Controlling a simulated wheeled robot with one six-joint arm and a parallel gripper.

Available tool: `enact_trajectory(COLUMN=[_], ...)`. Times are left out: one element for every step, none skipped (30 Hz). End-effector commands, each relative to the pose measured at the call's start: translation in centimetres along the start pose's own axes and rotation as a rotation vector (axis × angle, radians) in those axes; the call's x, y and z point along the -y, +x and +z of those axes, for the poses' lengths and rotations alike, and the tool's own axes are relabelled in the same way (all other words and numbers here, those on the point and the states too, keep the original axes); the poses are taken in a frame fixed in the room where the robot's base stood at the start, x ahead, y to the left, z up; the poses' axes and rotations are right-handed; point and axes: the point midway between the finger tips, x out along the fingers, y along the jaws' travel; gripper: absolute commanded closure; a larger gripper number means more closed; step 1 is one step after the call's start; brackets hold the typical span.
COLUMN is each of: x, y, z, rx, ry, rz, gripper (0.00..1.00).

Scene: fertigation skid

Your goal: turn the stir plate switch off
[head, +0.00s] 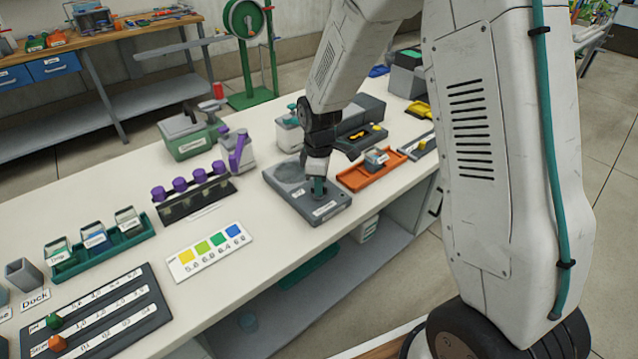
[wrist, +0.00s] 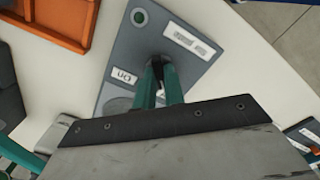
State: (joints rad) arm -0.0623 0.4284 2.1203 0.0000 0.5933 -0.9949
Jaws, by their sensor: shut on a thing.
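The grey stir plate (head: 301,200), with a round darker stirring area, lies on the white bench. My gripper (head: 319,190) points down onto its front part. My teal fingers are shut around the small dark switch (wrist: 157,62). The fingers hide most of the switch, so I cannot tell its position.
An orange tray (head: 357,180) holding a small container lies close to the right of the plate. A black rack with purple-capped bottles (head: 193,196) stands to the left. A colour chart (head: 208,251) lies nearer the front. The bench's front edge is close to the plate.

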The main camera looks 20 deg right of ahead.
Motion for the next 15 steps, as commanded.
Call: enact_trajectory(x=[-0.06,-0.06,-0.06,-0.07,-0.07,-0.07,-0.07,-0.07,-0.07,-0.07,-0.07,-0.07,-0.08,-0.08,-0.08], y=[-0.06,-0.06,-0.06,-0.06,-0.06,-0.06,-0.06,-0.06,-0.06,-0.06,-0.06,-0.06,-0.06,-0.06,-0.06], z=[0.02,0.02,0.02,0.02,0.02,0.02,0.02,0.02,0.02,0.02,0.02,0.02,0.02,0.02,0.02], rx=[0.000,0.000,0.000,0.000,0.000,0.000,0.000,0.000,0.000,0.000,0.000,0.000,0.000,0.000,0.000], ry=[-0.013,-0.022,-0.031,-0.037,-0.042,-0.048,-0.051,-0.054,-0.057,-0.058,-0.059,-0.059,-0.059,-0.059,-0.059], rz=[0.001,0.001,0.001,0.001,0.001,0.001,0.001,0.001,0.001,0.001,0.002,0.002,0.002,0.002,0.002], gripper=[1.00,1.00,1.00,1.00,1.00,1.00,1.00,1.00,1.00,1.00,1.00,1.00,1.00,1.00,1.00])
